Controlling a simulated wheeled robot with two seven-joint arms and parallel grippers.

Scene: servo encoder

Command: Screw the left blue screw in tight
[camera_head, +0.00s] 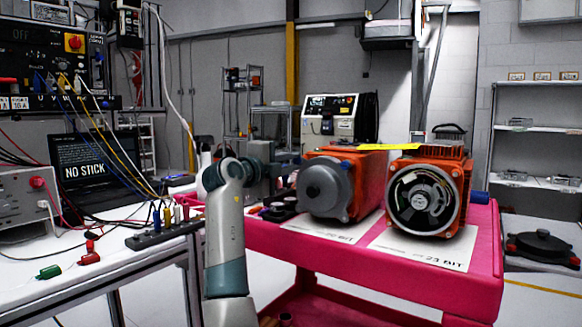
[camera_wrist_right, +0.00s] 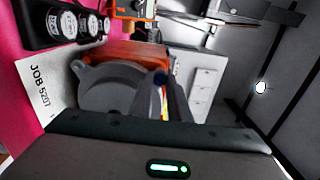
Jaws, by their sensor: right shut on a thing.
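The left orange motor (camera_head: 369,182) with its grey round cover (camera_head: 323,190) stands on the pink cart. It also shows in the right wrist view, as an orange body (camera_wrist_right: 125,52) with a grey cover (camera_wrist_right: 105,88). My right gripper (camera_head: 284,168) is at the left side of this motor. In the right wrist view its dark fingers (camera_wrist_right: 168,88) are shut on a small dark blue thing (camera_wrist_right: 160,78), which looks like the blue screw. How deep the screw sits is hidden. My left gripper is not in view.
A second orange motor (camera_head: 456,170) with an open round front stands to the right on the pink cart (camera_head: 400,285). Dark round parts (camera_head: 277,212) sit by the cart's left edge. A white bench (camera_head: 110,265) with cables is at the left.

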